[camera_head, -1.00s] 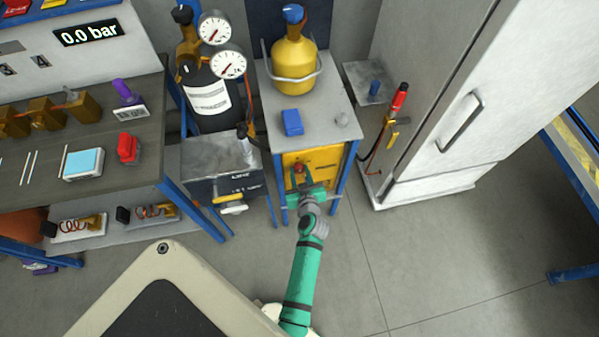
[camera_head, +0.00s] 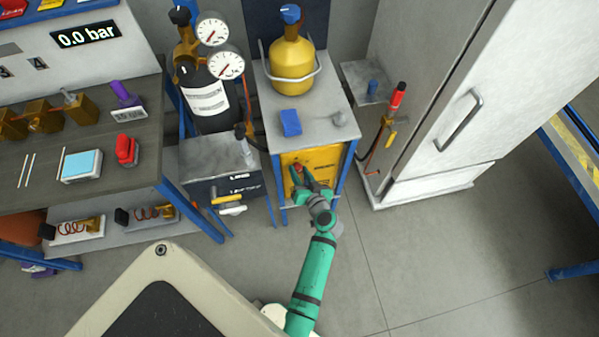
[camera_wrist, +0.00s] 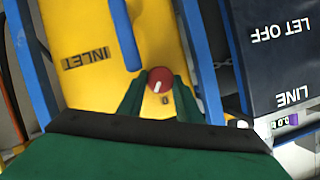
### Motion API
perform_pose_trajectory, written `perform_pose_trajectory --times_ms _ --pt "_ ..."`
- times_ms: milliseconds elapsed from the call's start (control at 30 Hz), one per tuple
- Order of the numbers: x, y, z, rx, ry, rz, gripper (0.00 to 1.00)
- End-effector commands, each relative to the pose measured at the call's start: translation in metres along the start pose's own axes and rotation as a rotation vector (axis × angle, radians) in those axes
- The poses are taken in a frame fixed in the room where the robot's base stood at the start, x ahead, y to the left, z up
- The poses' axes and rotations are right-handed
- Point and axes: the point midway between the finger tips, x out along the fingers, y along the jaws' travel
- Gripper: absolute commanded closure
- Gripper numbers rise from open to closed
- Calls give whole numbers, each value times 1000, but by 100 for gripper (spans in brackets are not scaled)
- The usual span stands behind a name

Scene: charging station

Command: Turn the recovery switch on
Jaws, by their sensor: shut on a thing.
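The recovery switch looks to be the red round knob (camera_head: 298,169) on the front of the yellow unit (camera_head: 325,158) under the small grey-topped table. In the wrist view the knob (camera_wrist: 160,79) shows a white pointer line and a small dark mark beside it on the yellow face. My gripper (camera_head: 304,177) is at the front of this unit. In the wrist view its green fingers (camera_wrist: 160,92) stand on either side of the knob, shut on it. The fingers hide part of the yellow face around it.
Blue table legs (camera_head: 350,172) flank the yellow unit closely. A grey box with a yellow-handled valve (camera_head: 227,198) stands to its left, and a white cabinet (camera_head: 440,120) to its right. A yellow cylinder (camera_head: 292,62) stands on the table. Floor in front is clear.

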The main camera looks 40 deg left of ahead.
Motion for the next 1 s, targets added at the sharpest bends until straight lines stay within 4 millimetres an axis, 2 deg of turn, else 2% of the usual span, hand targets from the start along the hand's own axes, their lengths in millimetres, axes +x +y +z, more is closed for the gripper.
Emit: perform_pose_trajectory --times_ms 267,300,367,400,767,867,1000 --pt "0 0 1 1 -2 -1 91" --pt "0 0 1 1 -2 -1 66" --pt "0 0 1 1 -2 0 52" --pt "0 0 1 1 -2 0 50" --pt "-5 0 1 1 -1 0 50" --pt "-17 0 1 1 -1 2 50" --pt "-42 1 1 2 0 3 50"
